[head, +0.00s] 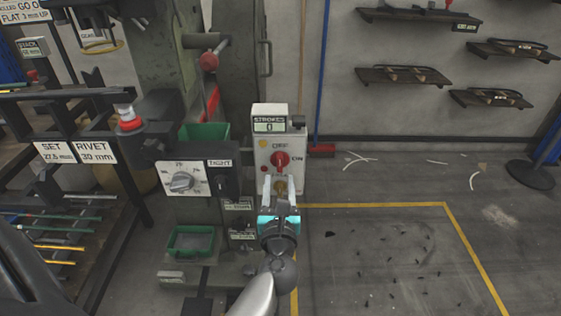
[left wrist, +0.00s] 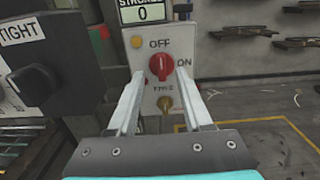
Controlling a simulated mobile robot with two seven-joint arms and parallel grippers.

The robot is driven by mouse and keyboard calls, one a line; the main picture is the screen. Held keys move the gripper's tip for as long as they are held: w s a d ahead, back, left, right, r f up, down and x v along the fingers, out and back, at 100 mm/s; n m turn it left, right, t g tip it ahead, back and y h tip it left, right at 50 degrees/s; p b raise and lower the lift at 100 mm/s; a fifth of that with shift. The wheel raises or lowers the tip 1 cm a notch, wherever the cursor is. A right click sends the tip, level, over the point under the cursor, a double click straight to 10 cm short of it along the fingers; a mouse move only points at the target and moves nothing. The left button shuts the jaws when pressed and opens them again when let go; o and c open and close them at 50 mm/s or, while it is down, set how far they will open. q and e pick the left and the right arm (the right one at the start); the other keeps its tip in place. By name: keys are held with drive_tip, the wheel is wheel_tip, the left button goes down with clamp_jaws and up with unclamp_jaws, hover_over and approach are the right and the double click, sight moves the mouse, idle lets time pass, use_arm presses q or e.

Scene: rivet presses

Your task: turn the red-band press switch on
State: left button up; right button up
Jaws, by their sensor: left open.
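The press's switch box (head: 292,137) is a pale panel with a red rotary knob (head: 280,159) marked OFF above and ON to the right. In the left wrist view the red knob (left wrist: 161,66) appears upright, towards OFF. A brass-coloured knob (left wrist: 165,103) sits below it. My left gripper (head: 281,187) is open, its two pale fingers pointing at the panel just below the red knob. In the left wrist view the knob shows between and beyond the fingertips, with nothing held. Whether the fingers touch the panel is unclear. My right gripper is not in view.
A strokes counter (head: 270,125) reading 0 tops the box. Left of it stands a dial box (head: 184,181) with a black TIGHT knob (left wrist: 33,82). Yellow-lined floor (head: 400,250) at right is mostly clear.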

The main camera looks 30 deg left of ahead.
sight(280, 159)
use_arm(q)
drive_tip(key=b+x, duration=0.1)
drive_tip(key=x, duration=0.7)
drive_tip(key=shift+d, duration=0.1)
drive_tip(key=shift+w+a, duration=0.2)
drive_tip(key=shift+w, duration=0.2)
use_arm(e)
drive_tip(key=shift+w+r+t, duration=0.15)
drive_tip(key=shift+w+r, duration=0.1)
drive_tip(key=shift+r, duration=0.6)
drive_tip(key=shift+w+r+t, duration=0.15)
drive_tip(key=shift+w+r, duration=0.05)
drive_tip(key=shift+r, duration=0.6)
use_arm(q)
clamp_jaws()
